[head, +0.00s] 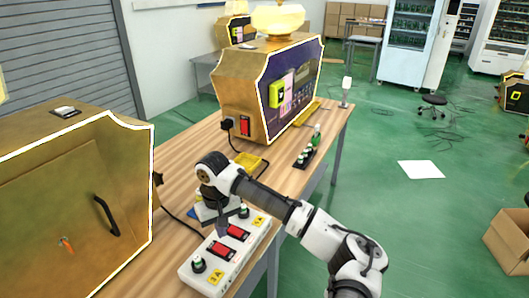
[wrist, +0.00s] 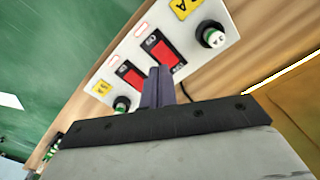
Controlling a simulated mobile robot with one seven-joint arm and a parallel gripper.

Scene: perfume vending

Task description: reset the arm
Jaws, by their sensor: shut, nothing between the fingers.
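My gripper (wrist: 157,88) shows in the wrist view with its two dark fingers together and nothing between them. It is above a white switch panel (wrist: 203,60) with red switches and green-and-white knobs. I cannot tell whether the fingertips touch the panel. In the head view my white and black arm reaches over the far end of the same panel (head: 235,246).
A gold cabinet (head: 75,205) with a black handle stands at the left. A gold vending machine (head: 240,95) stands farther back on the wooden table (head: 185,160). Small bottles in a black holder (head: 306,156) stand near the table's right edge. Green floor (head: 440,215) lies open at the right.

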